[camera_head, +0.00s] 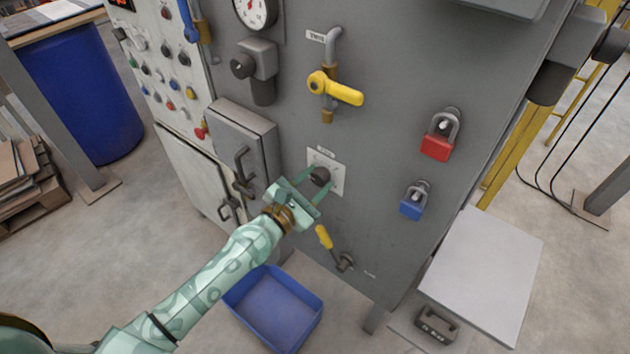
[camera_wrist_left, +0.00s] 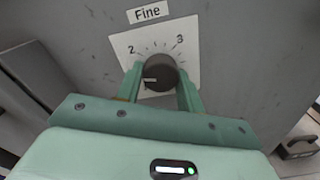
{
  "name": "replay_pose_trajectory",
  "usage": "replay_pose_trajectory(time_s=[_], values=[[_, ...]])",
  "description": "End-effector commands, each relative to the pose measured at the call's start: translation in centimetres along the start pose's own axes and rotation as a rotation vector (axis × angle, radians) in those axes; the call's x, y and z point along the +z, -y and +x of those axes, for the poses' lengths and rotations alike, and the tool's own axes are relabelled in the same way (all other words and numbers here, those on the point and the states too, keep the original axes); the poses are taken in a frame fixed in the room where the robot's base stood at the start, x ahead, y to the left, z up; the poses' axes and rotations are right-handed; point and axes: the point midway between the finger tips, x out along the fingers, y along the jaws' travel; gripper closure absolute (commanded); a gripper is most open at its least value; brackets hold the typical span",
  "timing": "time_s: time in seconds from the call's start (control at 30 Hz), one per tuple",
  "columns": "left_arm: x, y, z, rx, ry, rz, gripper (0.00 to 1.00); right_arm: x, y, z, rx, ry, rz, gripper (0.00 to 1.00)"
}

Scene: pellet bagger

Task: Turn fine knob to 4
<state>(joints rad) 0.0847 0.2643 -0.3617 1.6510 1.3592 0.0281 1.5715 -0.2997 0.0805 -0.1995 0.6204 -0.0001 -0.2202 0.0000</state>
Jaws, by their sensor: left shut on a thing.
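The fine knob (camera_head: 319,176) is a dark round knob on a white dial plate (camera_head: 336,167) on the grey machine front. In the left wrist view the knob (camera_wrist_left: 160,73) sits under a label (camera_wrist_left: 148,12) reading "Fine". The numbers 2 and 3 show on the dial plate (camera_wrist_left: 186,28); the lower part of the dial is hidden by my gripper. A light pointer line on the knob points to the left in that view. My left gripper (camera_head: 318,181) is shut on the knob, one finger on each side. My right gripper is not in view.
A yellow-handled valve (camera_head: 337,90) sits above the knob, and a smaller yellow lever (camera_head: 324,237) below it. A grey box with a handle (camera_head: 241,150) protrudes to the left. Red (camera_head: 436,147) and blue (camera_head: 412,208) padlocks hang at the right. A blue bin (camera_head: 272,305) stands below.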

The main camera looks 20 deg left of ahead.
Motion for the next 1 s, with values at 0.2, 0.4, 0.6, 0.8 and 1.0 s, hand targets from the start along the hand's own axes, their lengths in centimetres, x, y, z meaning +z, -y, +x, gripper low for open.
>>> replay_pose_trajectory(time_s=[0.2, 0.4, 0.6, 0.8, 1.0], values=[[0.2, -0.1, 0.0, -0.001, 0.001, 0.207, 0.85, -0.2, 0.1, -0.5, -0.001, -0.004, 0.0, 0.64], [0.2, -0.2, 0.0, 0.0, 0.001, 0.397, 0.85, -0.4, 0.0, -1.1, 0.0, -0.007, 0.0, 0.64], [0.2, -0.2, 0.0, -0.001, 0.001, 0.586, 0.85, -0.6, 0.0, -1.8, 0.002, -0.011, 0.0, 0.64], [0.3, -0.2, 0.0, -0.001, 0.001, 0.776, 0.85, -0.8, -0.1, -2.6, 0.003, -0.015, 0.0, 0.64], [0.3, -0.2, 0.0, -0.001, 0.001, 0.966, 0.85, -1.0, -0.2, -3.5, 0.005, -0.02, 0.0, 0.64]])
